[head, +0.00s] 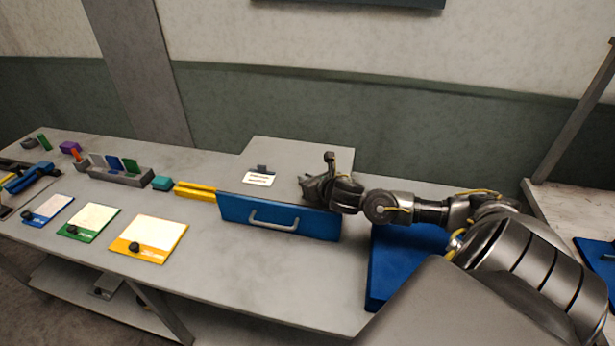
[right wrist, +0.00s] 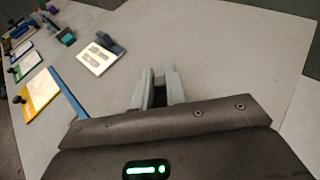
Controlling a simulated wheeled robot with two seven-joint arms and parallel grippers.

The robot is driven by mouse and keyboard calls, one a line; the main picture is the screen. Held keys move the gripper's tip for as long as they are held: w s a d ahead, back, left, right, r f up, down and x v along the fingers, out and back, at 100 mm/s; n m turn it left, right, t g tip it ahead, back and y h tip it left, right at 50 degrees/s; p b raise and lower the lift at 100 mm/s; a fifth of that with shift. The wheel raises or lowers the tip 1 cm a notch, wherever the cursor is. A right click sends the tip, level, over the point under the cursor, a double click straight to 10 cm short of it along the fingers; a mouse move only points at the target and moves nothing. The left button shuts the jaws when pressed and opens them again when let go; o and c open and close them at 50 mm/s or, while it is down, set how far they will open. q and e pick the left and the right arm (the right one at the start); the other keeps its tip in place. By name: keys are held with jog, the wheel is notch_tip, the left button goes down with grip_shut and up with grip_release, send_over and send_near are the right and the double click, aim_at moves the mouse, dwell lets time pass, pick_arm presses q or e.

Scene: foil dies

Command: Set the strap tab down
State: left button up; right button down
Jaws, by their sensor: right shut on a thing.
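My right gripper (head: 318,188) is over the grey worktop, behind the right part of the blue handled front. In the right wrist view its two grey fingers (right wrist: 159,88) stand close together with a small dark thing (right wrist: 159,97) between them. I take this to be the strap tab; most of it is hidden by the fingers and the hand, and its outline cannot be made out. Whether it touches the surface cannot be told. My left gripper is not in view.
A white label card (head: 259,179) with a dark holder stands left of the gripper. The blue front (head: 245,211) with a grey handle is nearer. Yellow bars (head: 195,191), a teal block (head: 162,183) and colour-edged cards (head: 149,236) lie left. The worktop (right wrist: 230,50) beyond the fingers is clear.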

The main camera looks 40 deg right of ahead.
jog(key=shift+s, duration=0.1)
jog(key=shift+f, duration=0.1)
jog(key=c, duration=1.4)
grip_release()
jog(key=shift+c, duration=0.2)
jog(key=shift+r, duration=0.25)
jog(key=b+v, duration=0.1)
jog(key=v, duration=0.2)
jog(key=b+v, duration=0.2)
jog(key=v, duration=0.2)
jog(key=b+v, duration=0.1)
jog(key=v, duration=0.2)
jog(key=shift+s+f, duration=0.2)
jog(key=shift+s, duration=0.05)
jog(key=shift+s+a+r+b, duration=0.25)
jog(key=shift+s+r+b, duration=0.15)
jog(key=shift+s+b, duration=0.15)
jog(key=shift+a, duration=0.1)
